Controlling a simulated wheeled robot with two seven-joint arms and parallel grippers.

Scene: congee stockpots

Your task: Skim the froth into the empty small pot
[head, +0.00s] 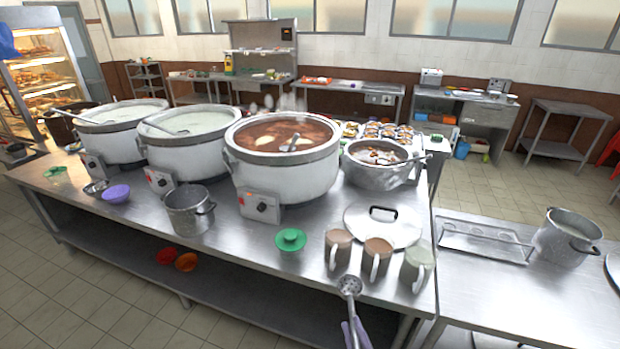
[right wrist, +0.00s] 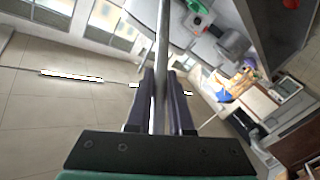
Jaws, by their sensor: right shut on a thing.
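My right gripper (head: 356,334) is at the bottom of the head view, shut on the handle of a skimmer. The skimmer's round perforated head (head: 349,286) points up, near the counter's front edge and close to the mugs. In the right wrist view the thin metal handle (right wrist: 161,50) runs up between the purple-grey fingers (right wrist: 161,105). The large pot of brown liquid (head: 283,178) has pale froth-like patches and a utensil in it. A small metal pot (head: 189,211) stands in front of the big pots; its inside looks empty. My left gripper is not in view.
Two large pots of white congee (head: 186,152) (head: 123,136) stand at the left. Another pot (head: 567,240) and a tray (head: 486,240) are on the right table.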

